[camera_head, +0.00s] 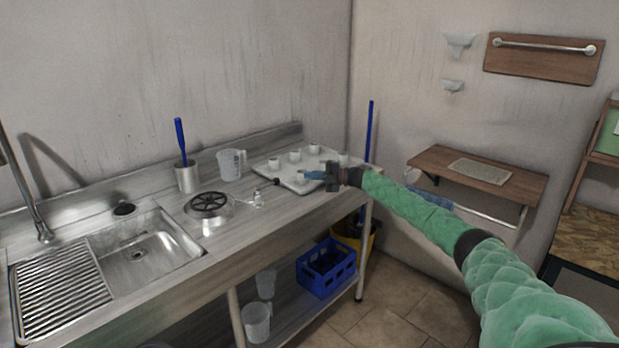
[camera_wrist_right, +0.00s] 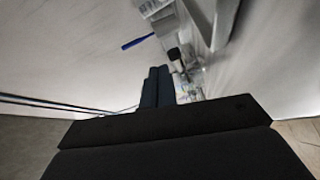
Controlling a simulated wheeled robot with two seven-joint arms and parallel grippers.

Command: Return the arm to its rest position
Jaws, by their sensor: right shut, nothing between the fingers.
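My right arm, in a green quilted sleeve, reaches in from the lower right of the head view. Its right gripper (camera_head: 312,176) points left, in front of the white tray (camera_head: 270,171) at the right end of the steel counter. The gripper is shut and empty; its dark fingers (camera_wrist_right: 157,88) lie together in the right wrist view. From the head view I cannot tell whether it is above the tray or short of it. My left gripper is not in view.
The tray holds several small white cups (camera_head: 295,155). A measuring jug (camera_head: 230,164), a steel holder (camera_head: 187,177) with a blue brush, and a sink (camera_head: 140,252) are further left. A blue crate (camera_head: 326,267) stands below. A wooden wall shelf (camera_head: 480,172) is behind my arm.

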